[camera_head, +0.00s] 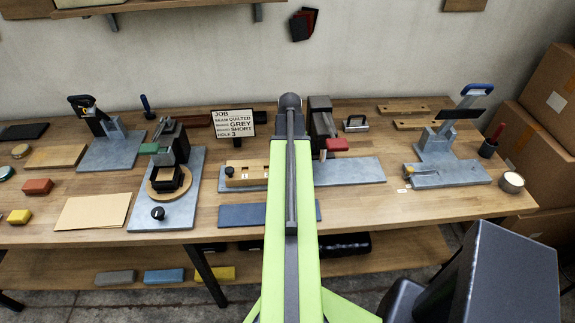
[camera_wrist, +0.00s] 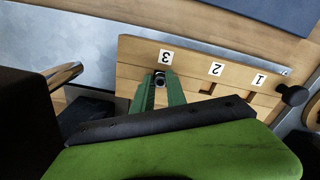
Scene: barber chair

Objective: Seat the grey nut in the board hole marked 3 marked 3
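The wooden board with labels 1, 2 and 3 (camera_wrist: 240,66) lies across the upper right of the wrist view. In the head view my arm covers part of the board (camera_head: 240,182). My gripper (camera_wrist: 160,84) has two green fingers pointing at the spot by label 3 (camera_wrist: 165,57). A small dark grey ring, the grey nut (camera_wrist: 160,78), sits between the fingertips, right at that spot. The fingers appear closed on it. I cannot tell whether the nut is above the hole or in it. My gripper's tips are hidden in the head view.
A job sign (camera_head: 233,124) reading grey, short, hole 3 stands behind the board. A black knob (camera_wrist: 292,95) sticks out at the board's label 1 end. A shiny metal rod (camera_wrist: 65,75) is left of my fingers. A blue mat (camera_head: 240,215) lies in front.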

